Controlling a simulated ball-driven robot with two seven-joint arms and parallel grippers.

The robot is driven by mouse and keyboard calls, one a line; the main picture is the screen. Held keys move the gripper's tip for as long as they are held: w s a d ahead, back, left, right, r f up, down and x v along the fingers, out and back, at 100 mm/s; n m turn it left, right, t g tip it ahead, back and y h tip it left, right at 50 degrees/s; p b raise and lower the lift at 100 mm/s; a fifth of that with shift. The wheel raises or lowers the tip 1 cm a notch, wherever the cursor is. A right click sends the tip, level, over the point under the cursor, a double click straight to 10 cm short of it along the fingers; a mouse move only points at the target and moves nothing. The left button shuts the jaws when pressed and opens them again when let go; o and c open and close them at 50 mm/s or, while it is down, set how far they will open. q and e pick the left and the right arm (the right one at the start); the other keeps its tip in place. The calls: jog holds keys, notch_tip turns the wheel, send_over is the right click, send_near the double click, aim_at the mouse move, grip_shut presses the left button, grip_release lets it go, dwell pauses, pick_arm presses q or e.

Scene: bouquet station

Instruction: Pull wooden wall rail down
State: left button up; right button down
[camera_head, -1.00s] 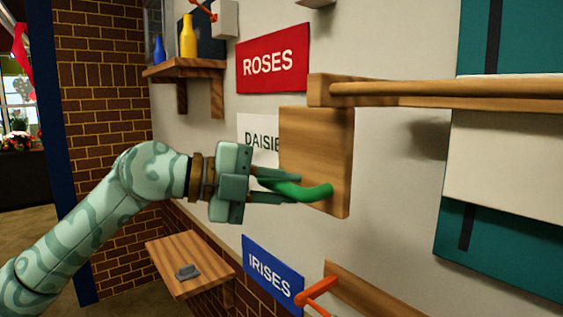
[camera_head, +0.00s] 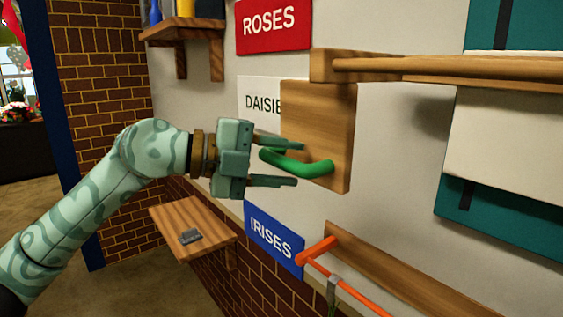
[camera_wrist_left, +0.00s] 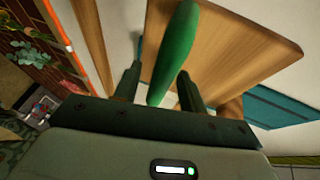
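The wooden wall rail (camera_head: 450,70) runs across the upper right of the head view. A square wooden panel (camera_head: 322,120) hangs just below its left end, with a curved green handle (camera_head: 300,166) on its lower part. My left gripper (camera_head: 300,163) is at the handle with its two fingers spread apart, one above and one below it. In the left wrist view the green handle (camera_wrist_left: 175,55) passes between the open fingers (camera_wrist_left: 161,72), with gaps visible beside it. My right gripper is in neither view.
An orange bar (camera_head: 345,275) on a lower wooden strip (camera_head: 400,275) sticks out below the panel. A small wooden shelf (camera_head: 185,222) is at lower left, another shelf (camera_head: 185,30) above. Roses (camera_head: 270,22), Daisies (camera_head: 258,100) and Irises (camera_head: 272,232) signs are on the wall.

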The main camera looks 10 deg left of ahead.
pick_arm(q)
jog(key=b+v, duration=0.1)
jog(key=v, duration=1.5)
jog(key=shift+a, duration=0.2)
